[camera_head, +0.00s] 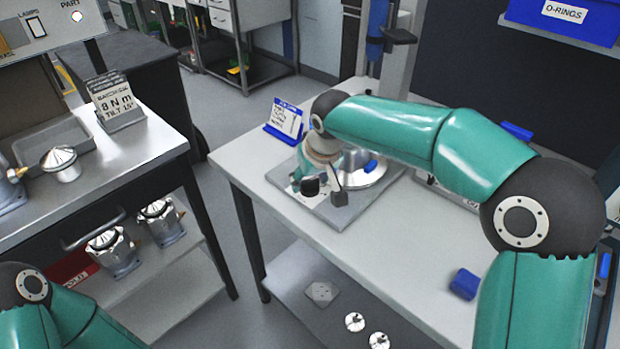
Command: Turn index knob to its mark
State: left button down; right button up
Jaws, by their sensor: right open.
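My right gripper (325,190) reaches down over a grey plate (348,216) on the light workbench. It is open, with its dark fingertips low over the left part of the plate. A round silver part (352,180) with a small blue piece (370,165) on top sits on the plate, just right of the gripper and partly covered by my arm. I cannot make out the index knob or its mark for certain; the gripper hides part of that area. Only a piece of my left arm shows at the bottom left; its gripper is out of view.
A blue stand with a card (286,121) is at the bench's back left corner. A blue block (464,284) lies near the front right. Silver housings (113,251) stand on a lower shelf at left. A sign reading 8 N m (115,104) stands on the left table.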

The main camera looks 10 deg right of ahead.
jog(key=c, duration=0.7)
jog(key=shift+a, duration=0.1)
jog(key=shift+c, duration=0.8)
